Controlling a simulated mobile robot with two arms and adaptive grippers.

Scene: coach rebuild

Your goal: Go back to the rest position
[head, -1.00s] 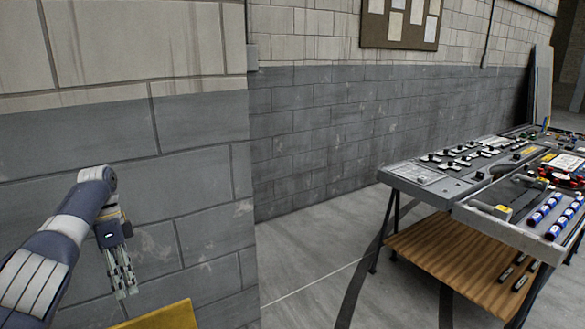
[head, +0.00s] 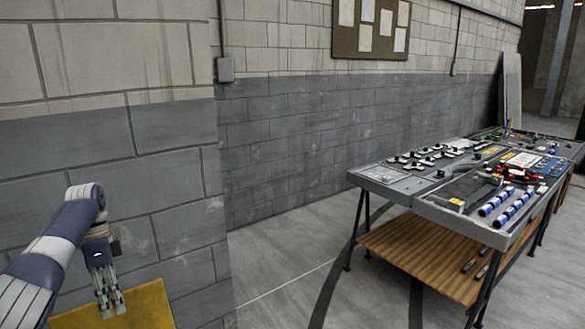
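My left gripper (head: 111,303) hangs from my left arm at the lower left in the head view. Its fingers point down in front of the grey block wall, over a yellow surface (head: 143,308). Nothing shows between the fingers. They look close together, but the gap is too small to tell whether they are open or shut. My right gripper is out of view.
A long workbench (head: 392,184) stands at the right, with blue cylinders (head: 496,201), red parts (head: 516,173) and black-and-white pieces on top. It has a wooden lower shelf (head: 420,262). A block wall (head: 150,165) juts out at the left. Floor (head: 285,265) is clear between.

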